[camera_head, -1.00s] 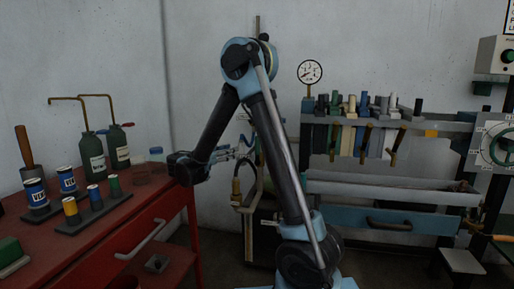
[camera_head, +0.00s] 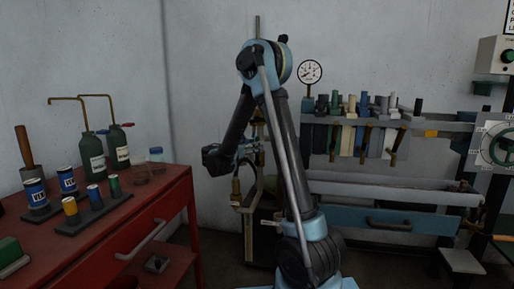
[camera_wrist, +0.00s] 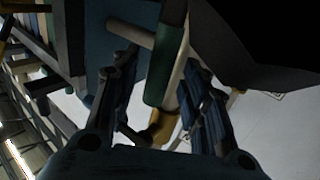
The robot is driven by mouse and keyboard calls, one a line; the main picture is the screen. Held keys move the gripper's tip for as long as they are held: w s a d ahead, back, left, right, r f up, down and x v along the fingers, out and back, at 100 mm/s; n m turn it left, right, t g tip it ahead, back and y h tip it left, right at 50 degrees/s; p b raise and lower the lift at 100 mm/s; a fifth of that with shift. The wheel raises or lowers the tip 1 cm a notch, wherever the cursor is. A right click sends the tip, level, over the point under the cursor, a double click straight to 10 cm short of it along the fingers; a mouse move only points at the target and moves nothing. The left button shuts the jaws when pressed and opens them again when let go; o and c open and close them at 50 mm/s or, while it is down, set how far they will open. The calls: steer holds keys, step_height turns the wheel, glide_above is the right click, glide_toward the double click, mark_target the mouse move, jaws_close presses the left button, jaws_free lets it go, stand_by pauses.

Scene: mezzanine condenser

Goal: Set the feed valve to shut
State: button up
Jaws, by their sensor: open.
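My gripper (camera_head: 258,147) is in front of the pipework by the back wall, partly hidden by my arm in the head view. In the wrist view its two fingers (camera_wrist: 158,66) are apart, with a green sleeve-like handle (camera_wrist: 160,78) and a brass-coloured part (camera_wrist: 162,128) between and beyond them. I cannot tell whether a finger touches them. In the head view the pipework (camera_head: 258,125) rises behind my arm, with a brass-coloured fitting (camera_head: 236,192) low on its left. Which part is the feed valve, and its setting, cannot be read.
A red bench (camera_head: 110,235) with bottles and cans stands at left. A round gauge (camera_head: 311,72) is on the back wall. A rack of tools (camera_head: 360,125) and a blue drawer (camera_head: 370,217) are at right. A dial panel (camera_head: 497,145) is at the far right edge.

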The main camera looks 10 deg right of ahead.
steer(key=shift+x, duration=1.2)
steer(key=shift+c, duration=0.2)
jaws_close()
